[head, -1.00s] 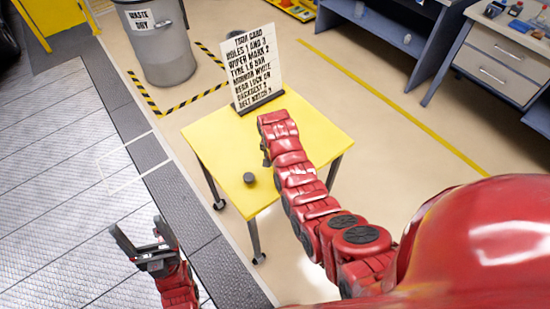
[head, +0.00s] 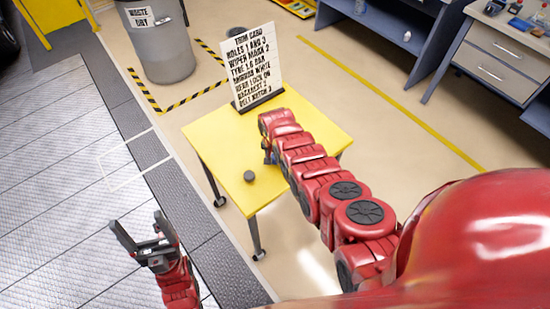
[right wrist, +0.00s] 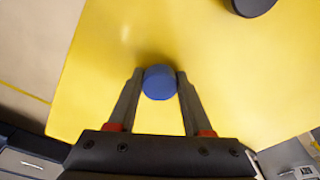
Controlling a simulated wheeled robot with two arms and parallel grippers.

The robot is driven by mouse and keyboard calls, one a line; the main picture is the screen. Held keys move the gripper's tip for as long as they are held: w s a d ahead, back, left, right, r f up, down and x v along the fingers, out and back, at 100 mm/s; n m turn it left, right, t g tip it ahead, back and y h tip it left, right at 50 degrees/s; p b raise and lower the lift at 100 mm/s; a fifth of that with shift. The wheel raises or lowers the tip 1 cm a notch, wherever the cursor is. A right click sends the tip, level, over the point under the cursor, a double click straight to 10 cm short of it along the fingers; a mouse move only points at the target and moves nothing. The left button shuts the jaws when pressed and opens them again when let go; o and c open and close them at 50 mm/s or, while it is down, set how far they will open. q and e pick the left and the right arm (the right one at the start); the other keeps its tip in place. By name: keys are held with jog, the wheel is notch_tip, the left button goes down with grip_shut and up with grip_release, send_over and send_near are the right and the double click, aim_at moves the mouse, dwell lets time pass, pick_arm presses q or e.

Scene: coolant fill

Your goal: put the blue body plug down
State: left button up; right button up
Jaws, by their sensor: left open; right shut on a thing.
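The blue body plug (right wrist: 159,82) is a round blue piece between the fingertips of my right gripper (right wrist: 157,84) in the right wrist view. The gripper is shut on it, over the yellow table (right wrist: 95,85). I cannot tell whether the plug touches the tabletop. In the head view the right arm reaches over the table (head: 222,140) and mostly hides this gripper and the plug. My left gripper (head: 138,240) is open and empty, off to the left of the table, above the grey floor.
A dark round piece (head: 249,176) lies on the table near its front corner; it also shows in the right wrist view (right wrist: 252,4). A white trim card (head: 250,65) stands at the table's back. A grey waste bin (head: 160,45) stands behind. The table's left part is clear.

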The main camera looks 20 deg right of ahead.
jog(key=shift+f, duration=0.1)
jog(key=shift+f, duration=0.15)
jog(key=o, duration=1.1)
jog(key=shift+c, duration=0.2)
